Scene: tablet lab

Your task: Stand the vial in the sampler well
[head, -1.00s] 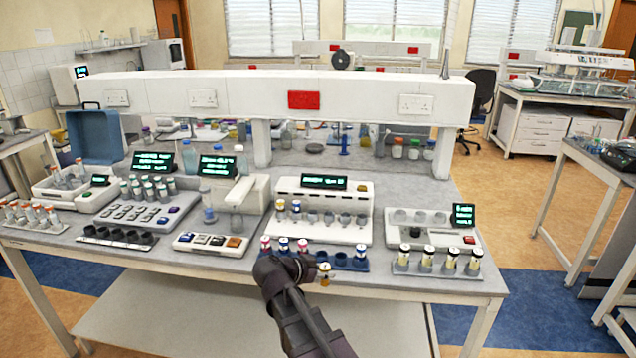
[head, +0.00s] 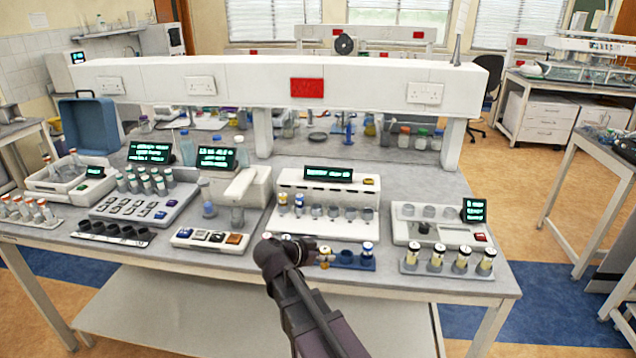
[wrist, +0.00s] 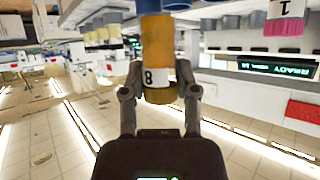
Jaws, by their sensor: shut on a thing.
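The vial (wrist: 158,55) has an orange-yellow body and cap and a white label with an 8. In the wrist view my gripper (wrist: 160,92) is shut on it, one finger on each side. In the head view the vial (head: 325,253) shows small just right of my gripper (head: 312,251), in front of the sampler. The white sampler (head: 290,222) has a lit display and a row of wells. The held vial's far end is cut off in the wrist view.
A blue rack (head: 346,262) lies in front of the sampler, partly hidden by my arm, with a blue-capped vial (head: 368,249) at its right end. A button box (head: 210,239) is at the left.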

